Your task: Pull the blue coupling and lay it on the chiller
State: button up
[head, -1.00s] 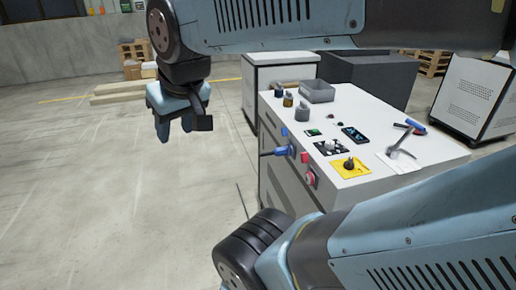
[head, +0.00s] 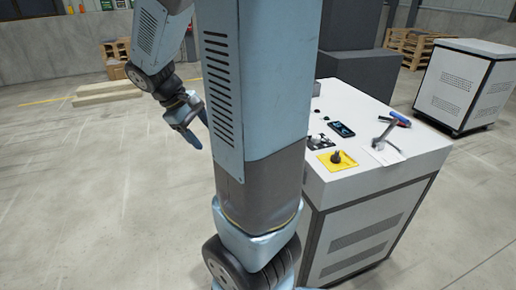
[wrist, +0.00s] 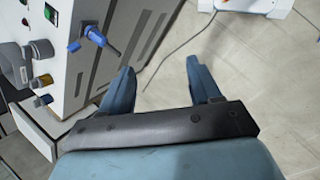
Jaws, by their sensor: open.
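The blue coupling (wrist: 97,36) sticks out from the side of a white cabinet in the wrist view, with a dark stem pointing down to the right. In the head view my arm hides it. My gripper (head: 198,130) is open and empty, over the floor left of the cabinet. In the wrist view its fingers (wrist: 158,68) are spread and apart from the coupling, which lies up and to the left. No label marks the chiller; a white vented cabinet (head: 468,78) on wheels stands at the back right, but I cannot tell whether it is the chiller.
The white console (head: 400,165) carries a yellow plate with a black knob (head: 337,157), a dark display (head: 341,129) and a grey clamp-like tool (head: 383,135). A cable (wrist: 180,45) lies on the floor.

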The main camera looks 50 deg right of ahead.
jog(key=w+d+f+n+g+h, duration=0.2)
jog(key=d+f+n+h, duration=0.3)
jog(key=d+f, duration=0.5)
jog(key=w+d+f+n+g+h, duration=0.3)
jog(key=d+f+h, duration=0.3)
jog(key=d+f, duration=0.5)
jog(key=shift+w+n+g, duration=0.2)
jog(key=shift+n+g, duration=0.6)
jog(key=shift+n, duration=0.1)
jog(key=shift+s+d, duration=0.1)
